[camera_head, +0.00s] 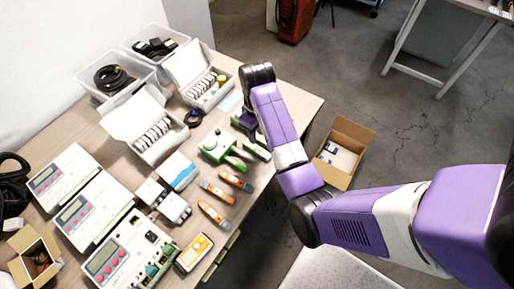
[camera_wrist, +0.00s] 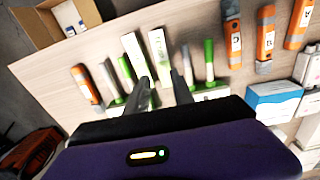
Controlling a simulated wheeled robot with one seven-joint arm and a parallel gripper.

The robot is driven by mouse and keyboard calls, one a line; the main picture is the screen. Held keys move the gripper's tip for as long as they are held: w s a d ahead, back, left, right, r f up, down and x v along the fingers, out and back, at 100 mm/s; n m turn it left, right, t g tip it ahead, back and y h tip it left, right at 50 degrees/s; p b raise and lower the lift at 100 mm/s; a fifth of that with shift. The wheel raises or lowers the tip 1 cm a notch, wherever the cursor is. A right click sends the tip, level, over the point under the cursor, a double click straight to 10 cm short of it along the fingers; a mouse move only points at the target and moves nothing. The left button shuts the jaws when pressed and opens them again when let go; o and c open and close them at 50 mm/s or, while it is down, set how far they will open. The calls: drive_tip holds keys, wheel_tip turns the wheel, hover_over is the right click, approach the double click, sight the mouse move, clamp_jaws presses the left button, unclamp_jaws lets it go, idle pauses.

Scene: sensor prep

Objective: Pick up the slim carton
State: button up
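Two slim white cartons with green edges stand side by side in the wrist view, a left one (camera_wrist: 135,52) and a right one (camera_wrist: 158,54). I cannot tell which of them the task means. My gripper (camera_wrist: 163,78) is open, with its two grey fingers apart. The right carton lies in line with the gap between the fingertips, and the left carton is just outside the left finger. I cannot tell whether the fingers touch a carton. In the head view my arm hides most of this spot.
Green-handled tools (camera_wrist: 209,62) stand close by on the right, with orange tools (camera_wrist: 232,35) beyond. A blue-and-white box (camera_wrist: 275,101) is farther right. An open cardboard box (camera_head: 345,150) is past the table's edge. Meters (camera_head: 88,212) and bins fill the table's left side.

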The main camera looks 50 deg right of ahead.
sight(255, 148)
drive_tip(key=shift+s+a, duration=0.1)
drive_tip(key=shift+a, duration=0.05)
drive_tip(key=shift+f, duration=0.35)
drive_tip(key=shift+a+f+p, duration=0.15)
drive_tip(key=shift+f+p, duration=0.3)
drive_tip(key=shift+f, duration=2.95)
clamp_jaws()
